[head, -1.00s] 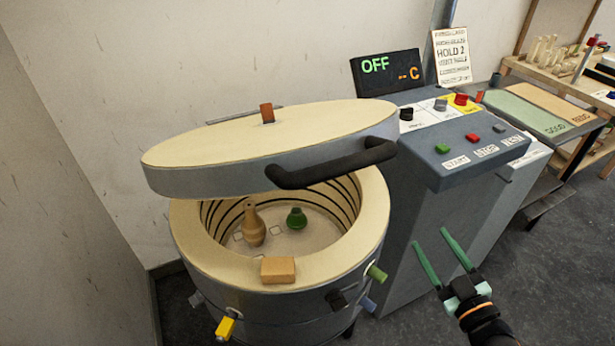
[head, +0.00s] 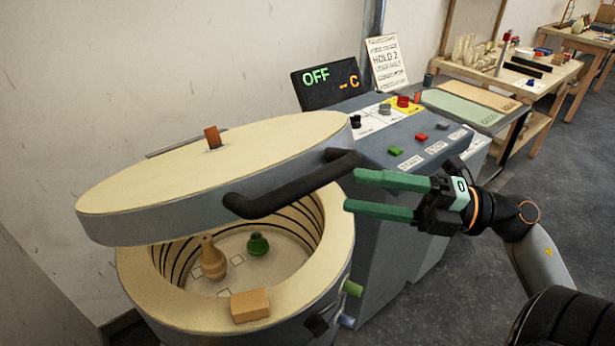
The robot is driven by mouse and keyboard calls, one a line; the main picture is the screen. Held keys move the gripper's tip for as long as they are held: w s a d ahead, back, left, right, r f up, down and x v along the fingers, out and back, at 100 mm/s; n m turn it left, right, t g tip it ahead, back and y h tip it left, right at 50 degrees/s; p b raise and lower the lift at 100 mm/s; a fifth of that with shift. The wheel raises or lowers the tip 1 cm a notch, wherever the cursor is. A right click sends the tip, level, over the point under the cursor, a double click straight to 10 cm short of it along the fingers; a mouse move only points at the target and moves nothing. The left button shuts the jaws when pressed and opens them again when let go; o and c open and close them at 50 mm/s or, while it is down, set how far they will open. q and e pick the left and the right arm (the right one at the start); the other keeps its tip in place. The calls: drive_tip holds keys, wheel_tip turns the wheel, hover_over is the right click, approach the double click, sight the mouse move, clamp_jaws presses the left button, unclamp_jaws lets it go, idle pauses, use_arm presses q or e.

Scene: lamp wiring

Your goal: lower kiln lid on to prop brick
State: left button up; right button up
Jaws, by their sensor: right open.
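The kiln lid (head: 190,175) is a cream-topped grey disc, raised and tilted above the kiln (head: 140,290). Its black handle (head: 285,192) curves along the front right edge. The tan prop brick (head: 250,305) lies on the kiln's front rim, and a gap shows between it and the lid. My right gripper (head: 350,192) has green fingers, spread open and empty. It points left, and its fingertips appear just right of the handle; I cannot tell the distance in depth. My left gripper is not in view.
A tan vase (head: 212,260) and a green vase (head: 257,244) stand inside the kiln. The control box (head: 420,140) with buttons and an OFF display (head: 325,80) stands right of the kiln. Workbenches (head: 520,85) are at the back right. Floor is free at the right.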

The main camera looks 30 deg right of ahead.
sight(322, 186)
drive_tip(key=p+x, duration=0.2)
drive_tip(key=x, duration=0.6)
clamp_jaws()
idle(0.5)
